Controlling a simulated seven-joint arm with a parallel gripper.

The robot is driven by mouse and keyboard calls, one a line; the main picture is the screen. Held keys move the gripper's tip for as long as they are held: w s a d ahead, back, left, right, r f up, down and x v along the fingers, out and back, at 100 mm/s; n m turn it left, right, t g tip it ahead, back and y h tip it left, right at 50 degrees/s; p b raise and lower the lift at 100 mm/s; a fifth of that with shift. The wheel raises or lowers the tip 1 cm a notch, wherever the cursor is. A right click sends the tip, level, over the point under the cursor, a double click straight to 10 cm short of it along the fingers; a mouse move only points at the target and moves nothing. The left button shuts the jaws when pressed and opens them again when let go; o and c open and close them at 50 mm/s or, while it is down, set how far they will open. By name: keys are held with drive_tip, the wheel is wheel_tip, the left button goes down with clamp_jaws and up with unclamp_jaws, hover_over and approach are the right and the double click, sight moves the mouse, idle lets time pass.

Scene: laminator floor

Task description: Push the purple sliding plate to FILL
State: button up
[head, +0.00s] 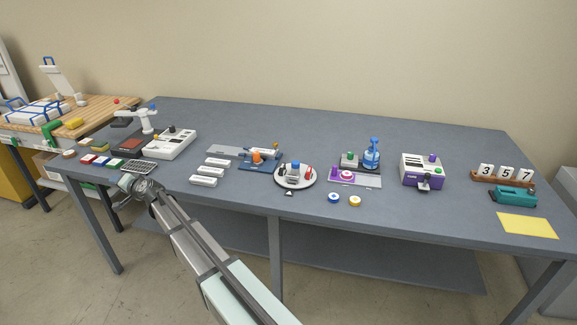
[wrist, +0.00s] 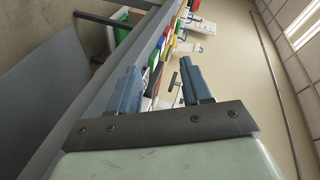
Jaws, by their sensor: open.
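The purple sliding plate (head: 336,173) sits right of the table's middle in the head view, toward the left part of a grey rail (head: 369,182). A round pink and white piece (head: 347,175) is on it. A blue bottle-like pump (head: 371,155) and a green-topped grey block (head: 349,160) stand just behind. No FILL marking is readable at this size. My gripper (head: 128,190) is at the table's front left edge, far left of the plate. In the wrist view its two blue-grey fingers (wrist: 157,82) are apart with nothing held between them. The plate is not recognisable there.
Between gripper and plate are white blocks (head: 209,171), a blue plate with an orange knob (head: 258,158) and a round turntable (head: 309,181). Two round pieces (head: 344,200) lie in front of the rail. A purple-white box (head: 422,170) stands to its right.

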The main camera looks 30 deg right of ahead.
drive_tip(key=s+d+r+n+g+h, duration=0.1)
drive_tip(key=d+r+n, duration=0.15)
drive_tip(key=d, duration=1.25)
drive_tip(key=d+r+n+g+h, duration=0.1)
drive_tip(key=d+r+n+h, duration=0.15)
drive_tip(key=d, duration=1.15)
drive_tip(key=n+g+h, duration=0.3)
drive_tip(key=g+h, duration=0.1)
drive_tip(key=g, duration=0.3)
approach(335, 166)
drive_tip(key=x, duration=1)
drive_tip(key=shift+w+d+f, duration=0.1)
drive_tip(key=shift+f, duration=0.15)
clamp_jaws()
